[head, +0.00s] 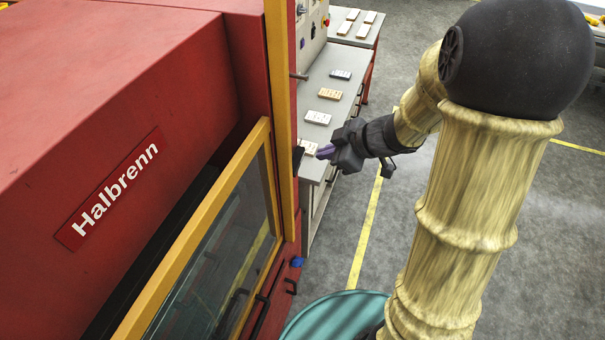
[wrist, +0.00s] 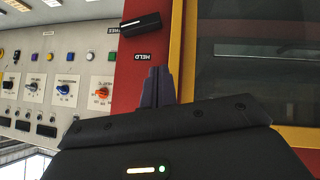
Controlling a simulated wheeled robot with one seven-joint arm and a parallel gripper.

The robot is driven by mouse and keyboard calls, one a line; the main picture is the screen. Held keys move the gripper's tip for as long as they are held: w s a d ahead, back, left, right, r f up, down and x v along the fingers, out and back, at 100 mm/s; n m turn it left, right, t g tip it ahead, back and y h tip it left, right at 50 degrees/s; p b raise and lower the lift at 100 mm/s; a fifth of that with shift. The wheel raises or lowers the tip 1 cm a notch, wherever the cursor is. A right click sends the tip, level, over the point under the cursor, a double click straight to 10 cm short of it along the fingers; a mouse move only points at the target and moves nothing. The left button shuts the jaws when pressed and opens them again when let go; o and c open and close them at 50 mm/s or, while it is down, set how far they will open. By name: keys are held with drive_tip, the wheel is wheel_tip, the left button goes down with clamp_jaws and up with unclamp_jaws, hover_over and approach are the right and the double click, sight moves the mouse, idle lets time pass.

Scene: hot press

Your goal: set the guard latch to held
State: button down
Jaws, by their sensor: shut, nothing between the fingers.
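The guard latch (wrist: 141,24) is a black bar with a pale line, on the red post beside the yellow guard frame. In the wrist view it lies nearly level, slightly tilted, with its left end beside a small label, partly seen, that seems to read FREE. A HELD label (wrist: 148,57) sits below the bar, apart from it. My gripper (wrist: 154,72) has its purple fingers closed together with nothing between them, just below the HELD label in the picture. In the head view my gripper (head: 325,152) is right of the latch (head: 298,158), with a small gap visible.
The red Halbrenn press (head: 95,110) fills the left, with a yellow-framed glass guard (head: 215,250). A control panel (wrist: 60,80) with knobs is left of the post in the wrist view. A grey bench (head: 318,130) holding several small blocks stands behind my gripper. A teal round object (head: 335,315) is below.

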sight(298, 162)
drive_tip(key=shift+a+f, duration=0.1)
drive_tip(key=shift+a, duration=0.1)
drive_tip(key=d+f+b+x, duration=0.2)
drive_tip(key=x, duration=1.1)
drive_tip(key=shift+s+b, duration=0.1)
drive_tip(key=shift+b, duration=0.4)
